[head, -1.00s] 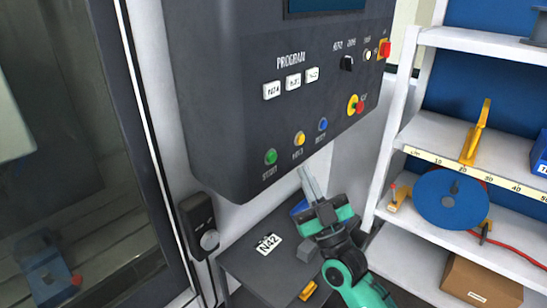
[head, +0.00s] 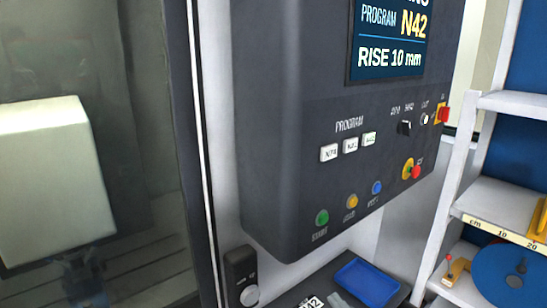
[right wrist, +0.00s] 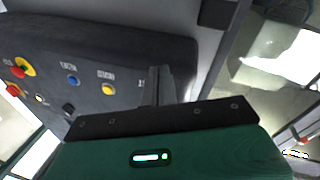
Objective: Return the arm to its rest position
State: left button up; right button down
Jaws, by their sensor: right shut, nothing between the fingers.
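My right gripper shows in the right wrist view (right wrist: 158,85), its two grey fingers together with nothing between them. In that view it points past the dark control panel (right wrist: 110,55), whose buttons lie to its left. The rest of the right arm is out of the head view. My left gripper is not in view.
The panel screen (head: 390,40) reads N42, RISE 10 mm. Green, yellow and blue buttons line its lower edge. A white shelf (head: 510,103) with a blue disc (head: 505,272) stands at the right. A glazed machine door (head: 130,110) fills the left.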

jog(key=s+d+f+m+g+h, duration=0.35)
jog(key=s+f+g, duration=0.35)
jog(key=s+f, duration=0.5)
jog(key=s+d+f+m+g+h, duration=0.2)
jog(key=s+d+f+g+h, duration=0.25)
jog(key=s+f+g, duration=0.6)
jog(key=s+f+t+b, duration=0.2)
jog(key=s+f, duration=0.1)
jog(key=f, duration=2.9)
jog(key=s+d+f, duration=0.2)
jog(key=s+f, duration=0.7)
jog(key=f, duration=0.1)
jog(key=s+d+f+g+b, duration=0.1)
jog(key=s+f, duration=0.9)
jog(key=shift+d+f+b, duration=0.3)
jog(key=shift+d, duration=0.05)
jog(key=shift+s, duration=0.1)
